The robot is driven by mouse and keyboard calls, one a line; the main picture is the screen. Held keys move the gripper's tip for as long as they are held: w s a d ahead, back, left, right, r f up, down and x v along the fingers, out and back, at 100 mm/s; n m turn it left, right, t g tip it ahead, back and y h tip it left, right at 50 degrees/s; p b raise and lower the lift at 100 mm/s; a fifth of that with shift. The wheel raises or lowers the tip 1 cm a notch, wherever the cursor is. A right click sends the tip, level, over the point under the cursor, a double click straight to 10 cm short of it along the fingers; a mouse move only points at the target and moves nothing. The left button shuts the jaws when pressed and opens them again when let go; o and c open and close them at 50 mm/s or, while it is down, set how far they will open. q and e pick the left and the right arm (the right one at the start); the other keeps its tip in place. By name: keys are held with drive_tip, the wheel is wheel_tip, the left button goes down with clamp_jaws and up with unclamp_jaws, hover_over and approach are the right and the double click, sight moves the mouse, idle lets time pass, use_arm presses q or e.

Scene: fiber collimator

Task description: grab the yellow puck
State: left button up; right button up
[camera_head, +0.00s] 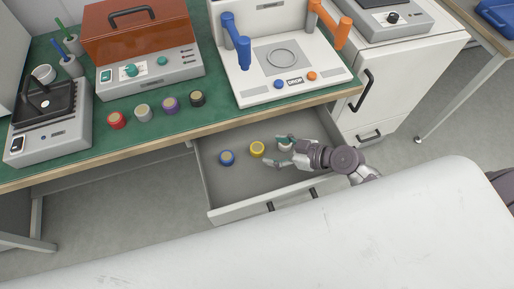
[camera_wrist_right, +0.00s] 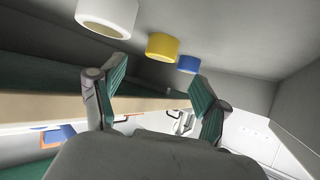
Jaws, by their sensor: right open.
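The yellow puck (camera_head: 257,149) sits in the open drawer (camera_head: 215,188), between the blue puck (camera_head: 227,158) and the white puck (camera_head: 286,145). In the right wrist view the yellow puck (camera_wrist_right: 162,46) is near the top middle, past the fingertips. My right gripper (camera_head: 276,151) is over the drawer, just right of the yellow puck, with fingers apart and nothing between them. One finger is close to the white puck and partly covers it in the head view. The wrist view shows both green-padded fingers (camera_wrist_right: 158,80) spread. My left gripper is not in view.
Red (camera_head: 117,121), grey (camera_head: 143,113), purple (camera_head: 171,105) and black (camera_head: 198,98) pucks stand along the green bench top (camera_head: 225,115) above the drawer. The drawer walls surround the gripper's space. The drawer floor left of the blue puck is clear.

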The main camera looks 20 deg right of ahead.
sight(258, 147)
drive_tip(key=x, duration=0.5)
drive_tip(key=shift+w+a+f+p, duration=0.15)
drive_tip(key=shift+w+a+p, duration=0.1)
drive_tip(key=shift+a+p, duration=0.05)
drive_tip(key=c, duration=1.2)
drive_tip(key=shift+c, duration=0.4)
